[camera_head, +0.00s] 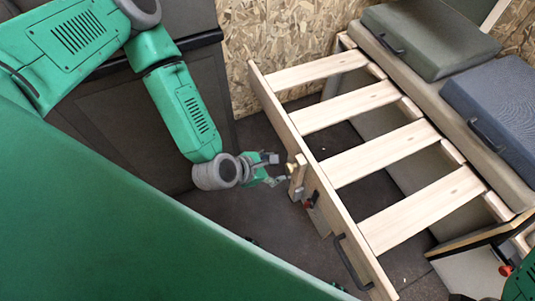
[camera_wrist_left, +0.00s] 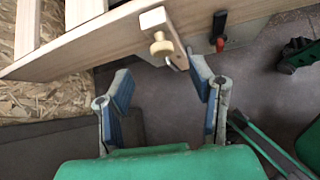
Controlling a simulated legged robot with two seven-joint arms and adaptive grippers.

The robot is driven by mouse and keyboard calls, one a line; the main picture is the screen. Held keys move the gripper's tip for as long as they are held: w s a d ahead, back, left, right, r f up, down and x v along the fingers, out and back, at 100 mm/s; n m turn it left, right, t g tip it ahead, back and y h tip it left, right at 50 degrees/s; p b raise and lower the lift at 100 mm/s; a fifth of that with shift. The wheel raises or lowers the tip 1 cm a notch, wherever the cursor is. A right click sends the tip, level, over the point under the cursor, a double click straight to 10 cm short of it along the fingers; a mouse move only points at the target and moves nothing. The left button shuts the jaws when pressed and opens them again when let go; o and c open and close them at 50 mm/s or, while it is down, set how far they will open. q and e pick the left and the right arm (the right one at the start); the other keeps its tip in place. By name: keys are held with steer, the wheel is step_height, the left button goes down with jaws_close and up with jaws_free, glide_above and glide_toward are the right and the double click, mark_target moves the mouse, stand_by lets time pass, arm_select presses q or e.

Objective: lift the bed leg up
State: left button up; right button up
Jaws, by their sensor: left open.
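The bed (camera_head: 290,135) is a pale wooden frame with several slats, and its long side rail runs diagonally through the head view. The bed leg (camera_head: 298,176) is a short wooden piece at the outer face of this rail, with a brass-coloured knob (camera_head: 291,168). In the left wrist view the leg (camera_wrist_left: 178,50) and its round knob (camera_wrist_left: 161,47) show just ahead of the fingers. My left gripper (camera_head: 282,168) is open and empty, its fingertips close to the leg. In the left wrist view its fingers (camera_wrist_left: 160,78) are spread below the leg; contact is not clear. My right gripper is not in view.
A red-tipped dark latch (camera_head: 309,204) sits on the rail beside the leg, and a black handle (camera_head: 352,262) is farther along. Green (camera_head: 430,38) and blue (camera_head: 497,100) cushions lie behind the slats. Dark floor (camera_head: 270,220) is clear in front of the rail.

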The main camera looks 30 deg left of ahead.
arm_select(q)
steer(key=shift+v, duration=1.7)
steer(key=s+r+m+g+p, duration=0.1)
steer(key=s+m+g+p, duration=0.3)
steer(key=s+m, duration=0.85)
steer(key=s+a+r+m+g+y, duration=0.1)
steer(key=a+r+m+y, duration=0.1)
steer(key=a+m, duration=0.3)
steer(key=s+a+r+m+g+y, duration=0.2)
steer(key=a+m, duration=0.3)
steer(key=m, duration=0.5)
steer(key=shift+r+g+p, duration=0.15)
steer(key=shift+g+p, duration=0.15)
steer(key=shift+p, duration=0.1)
steer(key=shift+m, duration=0.25)
